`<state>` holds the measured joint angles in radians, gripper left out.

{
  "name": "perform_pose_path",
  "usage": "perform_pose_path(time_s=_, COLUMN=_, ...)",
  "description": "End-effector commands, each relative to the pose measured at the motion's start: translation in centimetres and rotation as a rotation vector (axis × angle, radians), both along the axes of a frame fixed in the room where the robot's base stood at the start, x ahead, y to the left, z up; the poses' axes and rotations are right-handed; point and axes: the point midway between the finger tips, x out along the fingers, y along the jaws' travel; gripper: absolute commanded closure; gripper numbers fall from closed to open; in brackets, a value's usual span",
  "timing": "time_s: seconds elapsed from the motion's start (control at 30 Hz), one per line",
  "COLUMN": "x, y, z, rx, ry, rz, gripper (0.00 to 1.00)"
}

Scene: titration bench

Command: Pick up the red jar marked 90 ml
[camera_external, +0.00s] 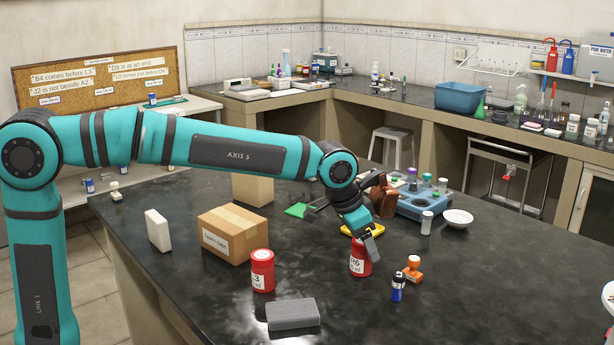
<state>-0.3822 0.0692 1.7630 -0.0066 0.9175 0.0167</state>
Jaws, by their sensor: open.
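Two red jars with white labels stand upright on the dark bench. One red jar (262,283) is in front of the cardboard box; its label shows a 3 and a volume too small to read. The other red jar (360,270) is to the right; its label seems to read R6, with a volume I cannot read. I cannot tell which is marked 90 ml. My gripper (371,232) is open, pointing down just above and behind the right jar's top, and partly overlaps it in the picture. I cannot tell whether a finger touches the jar.
A cardboard box (228,243), a grey block (293,314), an orange stamp (413,269) and a small blue bottle (398,288) stand nearby. The front right bench is clear.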

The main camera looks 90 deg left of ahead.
Motion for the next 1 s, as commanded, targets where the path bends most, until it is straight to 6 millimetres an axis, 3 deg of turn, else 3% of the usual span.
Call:
perform_pose_path(time_s=0.13, x=0.6, y=0.2, z=-1.5, rx=0.000, ry=-0.001, rz=0.000, gripper=0.31)
perform_pose_path(time_s=0.37, x=0.7, y=0.3, z=-1.7, rx=0.001, ry=-0.002, rz=0.000, gripper=0.31)
perform_pose_path(time_s=0.63, x=0.7, y=0.3, z=-1.7, rx=0.001, ry=-0.002, rz=0.000, gripper=0.80)
perform_pose_path(time_s=1.0, x=0.7, y=0.3, z=-0.7, rx=0.002, ry=-0.005, rz=0.000, gripper=0.81)
